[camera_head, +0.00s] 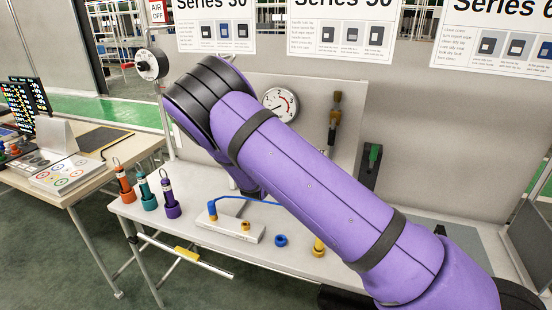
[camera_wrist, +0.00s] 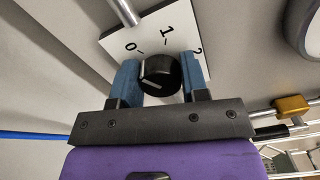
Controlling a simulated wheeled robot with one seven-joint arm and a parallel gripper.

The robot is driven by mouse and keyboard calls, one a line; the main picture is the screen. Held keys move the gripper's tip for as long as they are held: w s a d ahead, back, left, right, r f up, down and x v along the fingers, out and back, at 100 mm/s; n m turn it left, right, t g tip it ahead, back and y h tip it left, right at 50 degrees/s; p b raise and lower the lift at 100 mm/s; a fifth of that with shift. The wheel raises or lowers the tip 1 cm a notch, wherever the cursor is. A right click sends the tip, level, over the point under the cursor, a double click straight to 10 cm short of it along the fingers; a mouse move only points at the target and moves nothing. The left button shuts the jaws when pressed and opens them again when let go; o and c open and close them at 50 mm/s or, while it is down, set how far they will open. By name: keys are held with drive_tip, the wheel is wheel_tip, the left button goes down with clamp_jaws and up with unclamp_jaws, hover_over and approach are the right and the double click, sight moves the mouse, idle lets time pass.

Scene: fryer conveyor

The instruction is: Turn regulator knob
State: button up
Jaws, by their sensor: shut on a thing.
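The black regulator knob (camera_wrist: 160,75) sits on a white plate (camera_wrist: 180,22) marked 0, 1 and 2 in the wrist view. A pale mark on the knob lies at its lower left, pointing away from the numerals. My gripper (camera_wrist: 160,70) has its blue fingers on the left and right sides of the knob, shut on it. In the head view my purple arm hides the gripper, and I cannot make out this knob and plate there.
A pressure gauge (camera_head: 280,104) is on the grey panel. Below, the bench holds a white block (camera_head: 230,226) with a blue hose, a blue ring (camera_head: 281,240) and three coloured tools, including an orange one (camera_head: 125,190).

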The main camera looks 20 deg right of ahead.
idle(0.3)
drive_tip(key=o, duration=0.9)
drive_tip(key=shift+o, duration=0.2)
drive_tip(key=shift+s+a, duration=0.1)
drive_tip(key=v, duration=1)
drive_tip(key=shift+s+a, duration=0.15)
drive_tip(key=shift+s, duration=0.1)
